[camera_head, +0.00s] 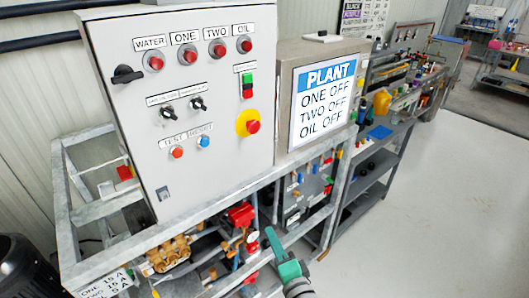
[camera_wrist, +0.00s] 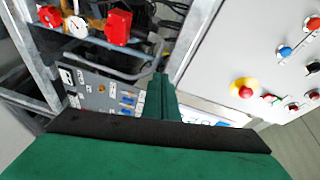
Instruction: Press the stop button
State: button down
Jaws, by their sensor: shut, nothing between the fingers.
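The grey control panel (camera_head: 180,100) carries a red mushroom button on a yellow disc (camera_head: 252,126) at its lower right. This button also shows at the right in the wrist view (camera_wrist: 245,91). Above it is a small green-over-red push button pair (camera_head: 247,86) under a label too small to read. My green gripper (camera_head: 272,238) is below the panel, near the frame's lower rail, apart from both. In the wrist view, its shut, empty fingers (camera_wrist: 160,88) point upward, with the mushroom button to their right.
Red lamps, black switches and small red and blue buttons (camera_head: 204,142) share the panel. A steel box with a PLANT sign (camera_head: 323,98) stands to the right. A metal frame rail (camera_head: 290,240), pipes and a red valve (camera_head: 242,214) are near my gripper. Open floor (camera_head: 440,200) is at right.

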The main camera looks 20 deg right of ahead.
aim_at(256, 129)
jog(key=d+r+n+y, duration=0.1)
jog(key=d+r+y, duration=0.2)
jog(key=r, duration=0.9)
jog(key=d+r+y, duration=0.3)
jog(key=r, duration=0.9)
jog(key=shift+s+d+r+n, duration=0.2)
jog(key=shift+s+d+n, duration=0.15)
jog(key=shift+s+n, duration=0.05)
jog(key=x, duration=1.4)
jog(key=shift+r, duration=0.2)
